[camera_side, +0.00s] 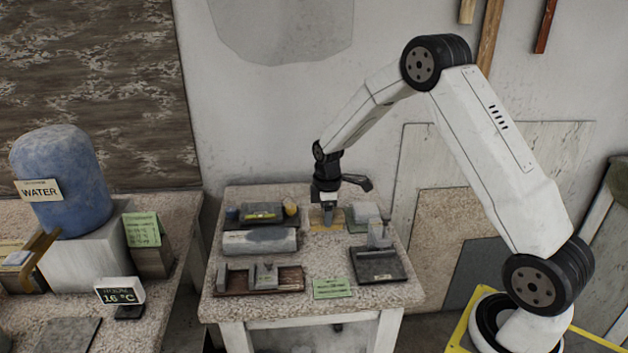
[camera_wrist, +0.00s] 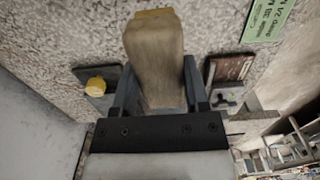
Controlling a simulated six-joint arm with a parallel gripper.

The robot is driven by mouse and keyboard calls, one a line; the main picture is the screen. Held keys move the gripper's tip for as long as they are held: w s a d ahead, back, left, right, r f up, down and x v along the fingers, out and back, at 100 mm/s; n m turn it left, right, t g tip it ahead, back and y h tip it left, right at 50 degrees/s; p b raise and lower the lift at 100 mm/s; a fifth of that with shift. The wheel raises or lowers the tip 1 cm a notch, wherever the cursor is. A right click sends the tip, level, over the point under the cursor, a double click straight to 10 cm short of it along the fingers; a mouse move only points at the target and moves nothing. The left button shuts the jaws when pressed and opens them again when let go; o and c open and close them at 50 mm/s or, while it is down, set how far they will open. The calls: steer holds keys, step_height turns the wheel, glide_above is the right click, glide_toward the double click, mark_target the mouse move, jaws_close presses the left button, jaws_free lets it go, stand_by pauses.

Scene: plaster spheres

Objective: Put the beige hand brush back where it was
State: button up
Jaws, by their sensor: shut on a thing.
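The beige hand brush (camera_wrist: 155,62) is between the fingers of my gripper (camera_wrist: 161,88) in the wrist view, with a yellow end pointing away from the gripper. In the side view my gripper (camera_side: 328,214) points down, low over the back middle of the small table (camera_side: 325,258). The brush (camera_side: 318,221) shows there as a beige patch around the fingertips, partly hidden by them. I cannot tell whether it touches the tabletop.
Left of the gripper are a dark tray (camera_side: 250,221) with a yellow item and a grey roll (camera_side: 260,241). Grey blocks (camera_side: 366,213) and a black tray (camera_side: 378,266) stand right. A brown tray (camera_side: 285,281) and green card (camera_side: 332,288) lie in front. The table's middle is clear.

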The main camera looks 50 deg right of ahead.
steer(key=shift+f, duration=3)
steer(key=shift+f, duration=0.1)
steer(key=o, duration=1.1)
steer(key=shift+o, duration=0.2)
step_height(320, 180, up, 12)
steer(key=shift+r, duration=0.15)
steer(key=s+a+m+t, duration=0.1)
steer(key=s+a+m, duration=0.3)
steer(key=s, duration=0.5)
steer(key=s+a+r+m+t, duration=0.1)
steer(key=s+a+m, duration=0.4)
steer(key=s+a, duration=0.4)
steer(key=shift+a+t, duration=0.2)
steer(key=shift+t, duration=0.1)
